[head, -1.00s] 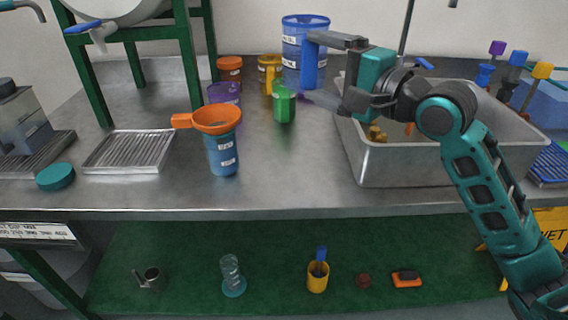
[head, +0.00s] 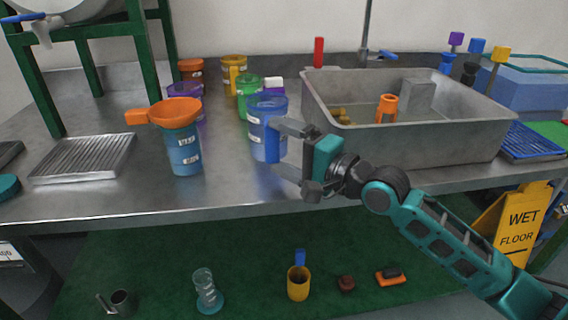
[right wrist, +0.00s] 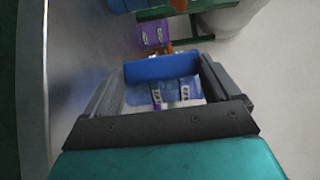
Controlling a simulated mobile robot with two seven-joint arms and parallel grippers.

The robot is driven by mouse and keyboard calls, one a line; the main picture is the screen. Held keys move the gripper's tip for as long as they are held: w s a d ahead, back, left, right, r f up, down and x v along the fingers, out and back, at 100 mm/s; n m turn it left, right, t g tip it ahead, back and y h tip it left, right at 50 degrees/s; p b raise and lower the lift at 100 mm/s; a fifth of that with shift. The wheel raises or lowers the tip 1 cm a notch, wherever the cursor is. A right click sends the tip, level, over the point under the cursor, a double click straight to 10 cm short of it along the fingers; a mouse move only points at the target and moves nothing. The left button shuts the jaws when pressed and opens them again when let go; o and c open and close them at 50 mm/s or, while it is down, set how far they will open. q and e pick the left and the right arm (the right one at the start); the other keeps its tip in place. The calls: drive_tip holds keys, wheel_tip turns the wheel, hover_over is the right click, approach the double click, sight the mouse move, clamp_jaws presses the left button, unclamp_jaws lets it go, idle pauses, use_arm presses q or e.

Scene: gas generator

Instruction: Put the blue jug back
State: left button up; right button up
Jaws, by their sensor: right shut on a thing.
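The blue jug (head: 267,107) is a translucent blue measuring jug with white labels and a solid blue handle (head: 272,143). It is upright at the front of the steel counter, left of the sink; I cannot tell if its base touches the counter. My right gripper (head: 282,152) is shut on its handle, coming from the right. In the right wrist view the blue handle (right wrist: 162,69) lies between the two fingers, with the labelled jug body behind it. My left gripper is not in view.
Purple (head: 186,89), green (head: 249,86), yellow (head: 233,66) and orange (head: 191,69) jugs stand behind. The sink (head: 420,136) is close on the right. Bare counter lies in front of the bottle.

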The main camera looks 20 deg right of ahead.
drive_tip(key=shift+f, duration=0.9)
drive_tip(key=shift+f, duration=0.15)
drive_tip(key=o, duration=1.1)
drive_tip(key=shift+o, duration=0.8)
drive_tip(key=shift+s, duration=0.1)
drive_tip(key=p+v, duration=0.1)
drive_tip(key=v, duration=1.1)
